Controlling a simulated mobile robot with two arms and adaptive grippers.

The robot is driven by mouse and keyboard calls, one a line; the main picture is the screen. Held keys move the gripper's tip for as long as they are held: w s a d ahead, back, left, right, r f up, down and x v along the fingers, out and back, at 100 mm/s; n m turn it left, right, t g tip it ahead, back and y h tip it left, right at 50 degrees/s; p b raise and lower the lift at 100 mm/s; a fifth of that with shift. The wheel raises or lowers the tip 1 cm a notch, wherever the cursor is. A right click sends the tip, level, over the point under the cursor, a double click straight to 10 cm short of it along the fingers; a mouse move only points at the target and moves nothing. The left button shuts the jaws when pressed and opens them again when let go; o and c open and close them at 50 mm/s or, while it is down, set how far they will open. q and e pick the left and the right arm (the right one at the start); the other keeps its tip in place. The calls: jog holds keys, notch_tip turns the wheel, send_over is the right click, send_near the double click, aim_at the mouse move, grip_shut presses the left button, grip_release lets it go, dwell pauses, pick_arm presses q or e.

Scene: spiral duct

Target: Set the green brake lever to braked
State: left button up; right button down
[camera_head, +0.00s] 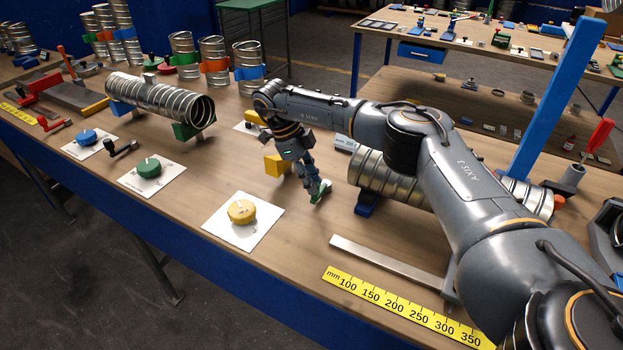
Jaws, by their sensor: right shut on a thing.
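A small green piece, which looks like the green brake lever (323,189), shows at the fingertips of my right gripper (316,186). The gripper reaches down to just above the wooden bench, in front of the ribbed metal duct section. It is shut on the green piece. The fingers and wrist hide much of the lever and its mount, so I cannot tell its exact angle or its setting. My left gripper is not in view.
A yellow block (277,166), a yellow knob on a white plate (241,211) and a metal bar (385,261) lie nearby. A tall blue post (556,95) stands at right. Front bench is mostly clear.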

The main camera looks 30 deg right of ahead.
jog(key=c, duration=1.1)
grip_release()
jog(key=shift+w+r, duration=0.15)
jog(key=v, duration=1.1)
jog(key=shift+a+r, duration=0.15)
jog(key=shift+r, duration=0.15)
